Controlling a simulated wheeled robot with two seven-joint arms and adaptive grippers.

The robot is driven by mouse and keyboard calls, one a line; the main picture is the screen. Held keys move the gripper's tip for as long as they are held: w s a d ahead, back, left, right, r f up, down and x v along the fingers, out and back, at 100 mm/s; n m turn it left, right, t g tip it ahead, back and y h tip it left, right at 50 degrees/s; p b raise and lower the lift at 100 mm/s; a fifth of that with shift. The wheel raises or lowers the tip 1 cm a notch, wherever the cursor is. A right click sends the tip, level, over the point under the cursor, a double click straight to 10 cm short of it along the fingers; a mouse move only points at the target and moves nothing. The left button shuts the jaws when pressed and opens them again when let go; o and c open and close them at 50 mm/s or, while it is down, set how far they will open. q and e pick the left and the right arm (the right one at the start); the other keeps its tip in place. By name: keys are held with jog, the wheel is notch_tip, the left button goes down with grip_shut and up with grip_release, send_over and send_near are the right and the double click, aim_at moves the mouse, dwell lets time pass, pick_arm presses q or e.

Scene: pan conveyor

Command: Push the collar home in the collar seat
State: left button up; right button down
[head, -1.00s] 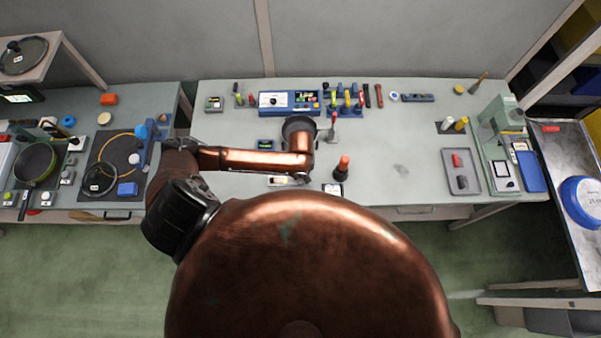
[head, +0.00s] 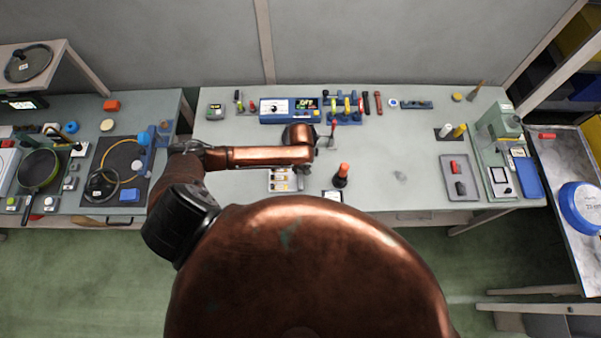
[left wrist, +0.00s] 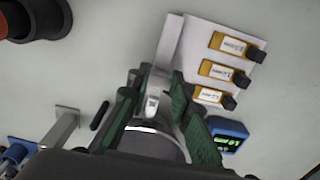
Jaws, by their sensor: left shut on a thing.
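My left gripper (head: 302,172) points down over the middle of the long table, beside a pale tray. In the left wrist view its dark green fingers (left wrist: 157,108) are shut on a small pale metallic piece (left wrist: 154,95), probably the collar. The fingers hide much of this piece. A bright rim of a round grey part shows behind it, between the fingers. I cannot tell whether the piece touches anything below. I cannot make out the collar seat for certain. My right gripper is out of view.
The pale tray (left wrist: 185,45) holds yellow-labelled pieces with black ends. A small blue display box (left wrist: 228,135) lies next to it. An orange-topped black post (head: 341,174) stands right of the gripper, and a red-handled lever (head: 333,132) behind it. The table's right middle is mostly clear.

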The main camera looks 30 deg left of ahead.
pick_arm(q)
jog(key=shift+w+a, duration=0.15)
dwell(0.8)
jog(key=shift+p, duration=0.55)
dwell(0.4)
jog(key=shift+p, duration=0.55)
dwell(0.5)
jog(key=shift+p, duration=0.5)
jog(key=shift+w+a+r+b, duration=0.1)
jog(key=shift+w+a, duration=0.35)
jog(key=shift+w, duration=0.3)
jog(key=shift+w+a+f+b, duration=0.1)
jog(key=shift+w+a, duration=0.35)
jog(key=shift+w, duration=0.35)
jog(key=shift+w+a+r+b, duration=0.1)
jog(key=shift+w+a, duration=0.35)
jog(key=shift+w, duration=0.3)
